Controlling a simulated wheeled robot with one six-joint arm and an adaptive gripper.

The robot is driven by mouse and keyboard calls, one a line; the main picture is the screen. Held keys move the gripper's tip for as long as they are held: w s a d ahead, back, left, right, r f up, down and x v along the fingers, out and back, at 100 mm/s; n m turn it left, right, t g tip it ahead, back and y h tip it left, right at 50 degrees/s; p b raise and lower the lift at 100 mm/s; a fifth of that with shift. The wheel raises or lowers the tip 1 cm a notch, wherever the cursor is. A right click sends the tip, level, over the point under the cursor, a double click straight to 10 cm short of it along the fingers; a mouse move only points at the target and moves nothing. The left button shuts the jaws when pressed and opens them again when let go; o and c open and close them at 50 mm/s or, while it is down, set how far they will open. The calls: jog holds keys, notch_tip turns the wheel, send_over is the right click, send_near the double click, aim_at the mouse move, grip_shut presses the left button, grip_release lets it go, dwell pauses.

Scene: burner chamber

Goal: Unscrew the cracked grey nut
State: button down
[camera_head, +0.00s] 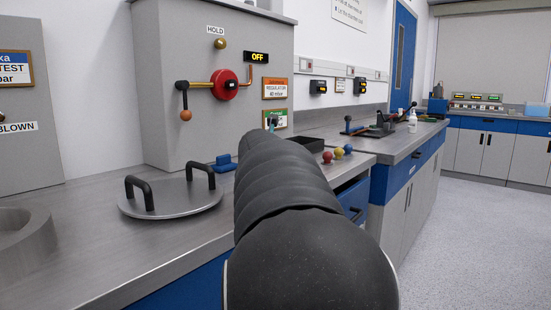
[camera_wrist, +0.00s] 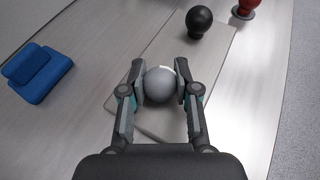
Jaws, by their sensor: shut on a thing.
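My gripper (camera_wrist: 160,87) is in the wrist view, its two fingers closed on either side of a smooth grey ball (camera_wrist: 158,86). The ball is above or on a pale flat plate (camera_wrist: 140,130) on the bench; whether it touches the plate cannot be told. I cannot make out a nut or a crack in either view.
A blue block (camera_wrist: 40,72) lies left of my gripper; a black ball (camera_wrist: 199,20) and a red piece (camera_wrist: 244,9) are beyond it. In the head view, a round lid (camera_head: 172,198) with two black handles lies on the bench. A grey cabinet (camera_head: 200,120) carries a red valve (camera_head: 224,85).

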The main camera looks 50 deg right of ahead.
jog(key=shift+p, duration=0.3)
jog(key=shift+n+t+y+p, duration=0.4)
jog(key=shift+n+t+p, duration=0.1)
jog(key=shift+p, duration=0.2)
jog(key=shift+f, duration=0.15)
jog(key=shift+n+t, duration=0.3)
jog(key=shift+y, duration=0.4)
jog(key=shift+c, duration=2.3)
grip_release()
